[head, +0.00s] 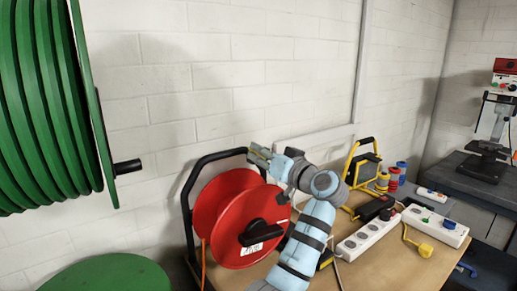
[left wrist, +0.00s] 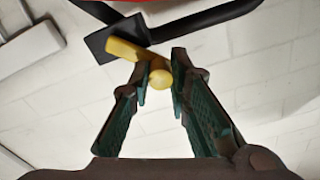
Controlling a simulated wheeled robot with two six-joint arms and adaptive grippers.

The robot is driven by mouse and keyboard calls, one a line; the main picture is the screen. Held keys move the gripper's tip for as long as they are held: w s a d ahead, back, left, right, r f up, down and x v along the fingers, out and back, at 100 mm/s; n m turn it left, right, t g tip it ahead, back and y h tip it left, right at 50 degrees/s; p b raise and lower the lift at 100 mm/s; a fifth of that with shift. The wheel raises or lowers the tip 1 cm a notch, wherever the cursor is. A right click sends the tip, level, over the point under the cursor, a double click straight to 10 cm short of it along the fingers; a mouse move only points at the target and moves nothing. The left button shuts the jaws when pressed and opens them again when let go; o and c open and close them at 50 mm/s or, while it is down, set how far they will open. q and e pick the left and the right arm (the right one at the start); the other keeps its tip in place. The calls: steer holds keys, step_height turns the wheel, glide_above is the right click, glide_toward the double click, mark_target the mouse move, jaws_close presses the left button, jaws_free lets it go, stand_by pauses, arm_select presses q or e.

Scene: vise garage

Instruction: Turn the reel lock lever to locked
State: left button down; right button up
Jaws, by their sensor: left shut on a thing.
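The red cable reel (head: 224,240) stands in a black tube frame (head: 187,205) on the bench. In the left wrist view the yellow lock lever (left wrist: 124,50) sits on a black block (left wrist: 101,42) of the frame, with its round knob (left wrist: 160,79) facing me. My left gripper (left wrist: 160,72) has its fingertips closed on the sides of the knob. In the head view my left gripper (head: 259,156) is at the top of the frame, above the reel, and largely hides the lever. Markings for the lock positions are not visible. My right gripper is not in view.
A large green reel (head: 45,100) with a black handle (head: 127,167) is at the left, near the white brick wall. Power strips (head: 368,235), a yellow stand (head: 362,160) and small spools are on the wooden bench (head: 390,265) to the right. A drill press (head: 487,150) stands farther right.

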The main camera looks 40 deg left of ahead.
arm_select(q)
steer(key=shift+w+d+r+m+p, duration=0.2)
steer(key=shift+w+m+p, duration=0.35)
steer(key=shift+m+p, duration=0.75)
steer(key=shift+w+d+r+m+p, duration=0.25)
steer(key=shift+w+m+p, duration=0.5)
steer(key=shift+m, duration=0.95)
steer(key=shift+w+d+r+m+p, duration=0.1)
steer(key=shift+w+r+m+p, duration=0.25)
steer(key=shift+m+p, duration=1.05)
steer(key=shift+f, duration=0.1)
steer(key=c, duration=1.5)
jaws_free()
steer(key=shift+w, duration=0.1)
